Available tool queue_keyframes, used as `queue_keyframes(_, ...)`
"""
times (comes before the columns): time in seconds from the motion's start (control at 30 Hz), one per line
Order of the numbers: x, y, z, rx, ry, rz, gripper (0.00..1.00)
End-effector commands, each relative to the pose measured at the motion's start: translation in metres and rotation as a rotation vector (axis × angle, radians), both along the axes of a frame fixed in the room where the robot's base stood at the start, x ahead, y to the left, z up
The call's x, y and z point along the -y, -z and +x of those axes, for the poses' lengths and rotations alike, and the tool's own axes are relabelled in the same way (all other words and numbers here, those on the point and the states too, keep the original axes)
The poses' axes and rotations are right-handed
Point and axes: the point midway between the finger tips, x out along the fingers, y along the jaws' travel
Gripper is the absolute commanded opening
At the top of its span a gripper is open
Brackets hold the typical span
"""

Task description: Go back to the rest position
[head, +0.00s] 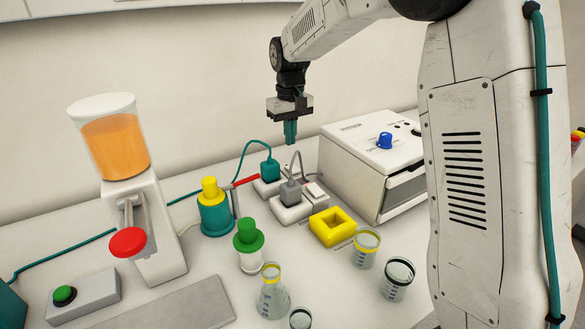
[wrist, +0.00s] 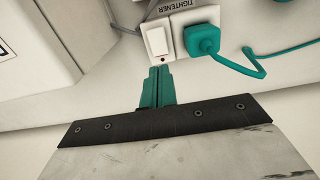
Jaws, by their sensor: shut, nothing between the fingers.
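My gripper (head: 290,132) has teal fingers and hangs pointing down above the back of the bench in the head view. Its fingers are shut together and hold nothing. In the wrist view the closed fingertips (wrist: 160,72) show just below a white rocker switch (wrist: 157,40) and a teal plug (wrist: 203,40). I cannot tell the exact height of the fingers above the bench, but in the head view they appear clear of the objects.
A juice dispenser (head: 150,220) with a red knob stands at left. A white machine (head: 365,165) with a blue knob stands right of my gripper. Teal plug (head: 270,169), grey plug (head: 290,191), yellow square holder (head: 332,228), green-topped container (head: 249,245) and several glass vessels (head: 271,295) crowd the bench.

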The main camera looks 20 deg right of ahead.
Motion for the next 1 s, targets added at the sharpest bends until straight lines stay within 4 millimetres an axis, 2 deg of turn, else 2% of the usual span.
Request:
queue_keyframes(0.47, 0.0, -0.001, -0.001, -0.004, 0.009, -0.001, 0.0)
queue_keyframes(0.57, 0.001, 0.011, -0.014, -0.043, 0.024, -0.003, 0.0)
queue_keyframes(0.67, 0.003, 0.016, -0.048, -0.092, 0.044, -0.007, 0.0)
queue_keyframes(0.87, 0.01, -0.008, -0.131, -0.121, 0.088, -0.012, 0.0)
queue_keyframes(1.0, 0.016, -0.025, -0.193, -0.117, 0.117, -0.013, 0.0)
